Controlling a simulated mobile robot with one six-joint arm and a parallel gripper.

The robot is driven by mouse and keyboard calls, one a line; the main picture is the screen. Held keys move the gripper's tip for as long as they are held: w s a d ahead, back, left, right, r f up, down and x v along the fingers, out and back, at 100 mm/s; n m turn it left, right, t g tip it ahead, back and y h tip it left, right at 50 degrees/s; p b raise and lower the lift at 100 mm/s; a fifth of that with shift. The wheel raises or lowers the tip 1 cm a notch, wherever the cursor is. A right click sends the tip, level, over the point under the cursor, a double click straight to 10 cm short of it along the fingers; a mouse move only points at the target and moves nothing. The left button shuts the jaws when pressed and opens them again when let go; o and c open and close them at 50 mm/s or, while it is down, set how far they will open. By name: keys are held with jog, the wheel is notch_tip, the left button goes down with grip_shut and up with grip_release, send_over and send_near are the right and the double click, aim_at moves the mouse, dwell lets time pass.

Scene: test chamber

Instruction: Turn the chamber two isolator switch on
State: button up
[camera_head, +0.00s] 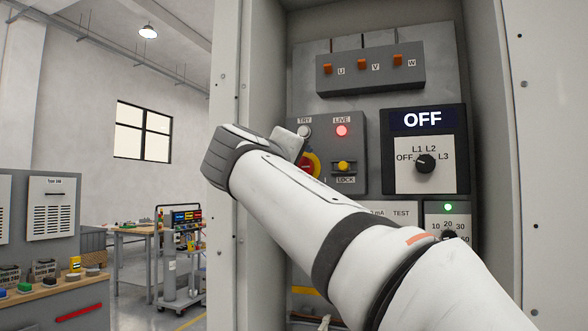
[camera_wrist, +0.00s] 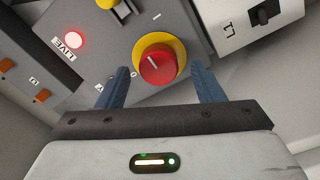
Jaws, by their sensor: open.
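The isolator switch, a round red knob on a yellow collar, shows in the wrist view (camera_wrist: 158,65) and partly in the head view (camera_head: 311,163), where my arm covers much of it. It sits on a grey box (camera_head: 357,138) in the cabinet. A short pale mark shows on the knob; I cannot tell its setting for sure. My gripper (camera_wrist: 160,84) is open, with one blue finger on each side of the knob in the picture. Contact cannot be made out. The fingers are hidden in the head view. A red LIVE lamp (camera_head: 342,130) is lit.
A yellow LOCK knob (camera_head: 344,166) and a TRY button (camera_head: 304,131) are on the same box. To the right are an OFF display (camera_head: 422,119) and a black selector (camera_head: 425,163). Three orange switches (camera_head: 362,64) are above. The cabinet's side walls (camera_head: 226,65) frame the space.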

jog(key=v, duration=0.6)
jog(key=s+a+r+p, duration=0.3)
jog(key=s+r, duration=0.1)
jog(key=s, duration=0.5)
jog(key=s+a+r+p, duration=0.3)
jog(key=s+a+r, duration=0.1)
jog(key=s, duration=0.6)
jog(key=shift+r, duration=0.6)
jog(key=shift+s, duration=0.1)
